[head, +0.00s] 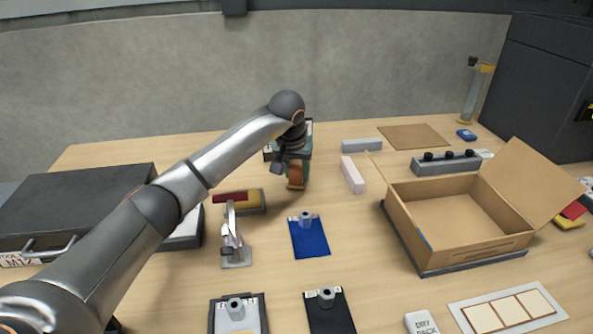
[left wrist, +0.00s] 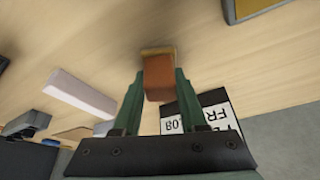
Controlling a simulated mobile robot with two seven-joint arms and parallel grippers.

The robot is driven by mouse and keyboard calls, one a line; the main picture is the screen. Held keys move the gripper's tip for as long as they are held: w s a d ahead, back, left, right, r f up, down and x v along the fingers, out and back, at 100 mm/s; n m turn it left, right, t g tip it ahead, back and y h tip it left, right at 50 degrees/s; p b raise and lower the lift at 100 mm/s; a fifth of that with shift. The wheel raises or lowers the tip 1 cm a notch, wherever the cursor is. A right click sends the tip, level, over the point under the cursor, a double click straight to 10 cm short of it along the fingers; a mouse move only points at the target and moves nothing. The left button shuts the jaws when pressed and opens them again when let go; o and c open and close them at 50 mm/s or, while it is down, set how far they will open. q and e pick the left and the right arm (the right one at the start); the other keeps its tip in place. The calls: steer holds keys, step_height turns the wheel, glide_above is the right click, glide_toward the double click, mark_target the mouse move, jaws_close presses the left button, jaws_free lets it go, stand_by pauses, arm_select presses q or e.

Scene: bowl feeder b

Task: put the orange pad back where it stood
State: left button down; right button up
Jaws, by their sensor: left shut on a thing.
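The orange pad (head: 296,182) is a small block with a yellowish end, near the back middle of the table in the head view. My left gripper (head: 294,173) is shut on it from above, its dark green fingers on either side. In the left wrist view the orange pad (left wrist: 158,78) sits between the two fingers (left wrist: 158,88), with its yellowish end pointing away from the gripper. I cannot tell whether that end touches the table. My right gripper is not in view.
A black and white calendar block (left wrist: 205,112) is close beside the gripper. A pale pink block (head: 352,175) lies to the right, and a red and yellow block (head: 243,203) to the left. An open cardboard box (head: 463,251) stands at right. A blue clipboard (head: 310,240) lies in front.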

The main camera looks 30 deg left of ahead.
arm_select(q)
steer(key=shift+c, duration=2.2)
jaws_free()
steer(key=shift+s+r, duration=0.1)
steer(key=shift+r, duration=0.3)
steer(key=p+v, duration=0.1)
steer(key=v, duration=1)
steer(key=shift+s+r, duration=0.15)
